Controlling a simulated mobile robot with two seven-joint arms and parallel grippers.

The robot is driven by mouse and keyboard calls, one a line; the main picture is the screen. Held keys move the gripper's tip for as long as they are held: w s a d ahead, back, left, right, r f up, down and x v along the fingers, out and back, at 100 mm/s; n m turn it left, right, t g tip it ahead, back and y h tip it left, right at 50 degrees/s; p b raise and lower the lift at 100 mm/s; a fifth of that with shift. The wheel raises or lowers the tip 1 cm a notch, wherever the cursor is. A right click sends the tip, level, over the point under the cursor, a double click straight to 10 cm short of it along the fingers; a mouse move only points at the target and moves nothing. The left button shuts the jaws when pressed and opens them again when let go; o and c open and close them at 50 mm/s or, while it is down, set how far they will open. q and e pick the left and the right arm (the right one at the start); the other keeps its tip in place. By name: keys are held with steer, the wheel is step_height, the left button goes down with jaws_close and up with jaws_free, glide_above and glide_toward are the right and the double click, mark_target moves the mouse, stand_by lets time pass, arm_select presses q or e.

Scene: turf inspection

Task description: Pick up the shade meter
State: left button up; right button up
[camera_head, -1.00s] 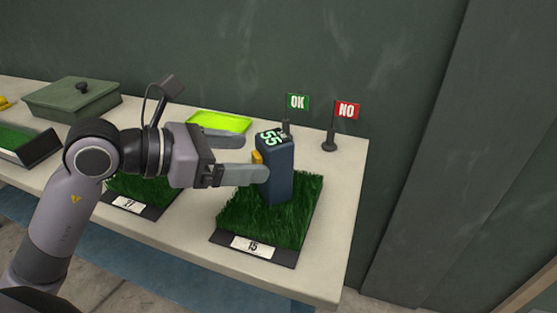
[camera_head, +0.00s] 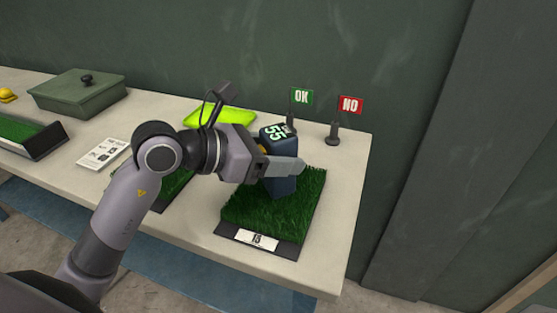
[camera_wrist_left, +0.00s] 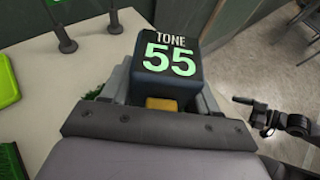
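The shade meter is a dark blue upright block (camera_head: 281,184) with a pale green "55" on its top. It stands on the turf sample labelled 15 (camera_head: 257,239). In the left wrist view its top (camera_wrist_left: 169,55) reads "TONE 55", with a yellow part below. My left gripper (camera_head: 283,166) reaches in from the left with a finger on either side of the meter. The fingers lie close along its sides; whether they press on it is not clear. My right gripper (camera_wrist_left: 252,115) shows small at the right of the left wrist view, apparently open and empty, away from the table.
An OK flag (camera_head: 302,97) and a NO flag (camera_head: 350,105) stand behind the meter. A lime green tray (camera_head: 228,117) lies behind my left gripper. Another turf sample (camera_head: 174,190) is partly hidden by my arm. A lidded green box (camera_head: 78,95) stands farther left.

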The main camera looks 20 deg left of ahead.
arm_select(q)
steer(key=shift+c, duration=0.9)
steer(key=shift+r, duration=0.15)
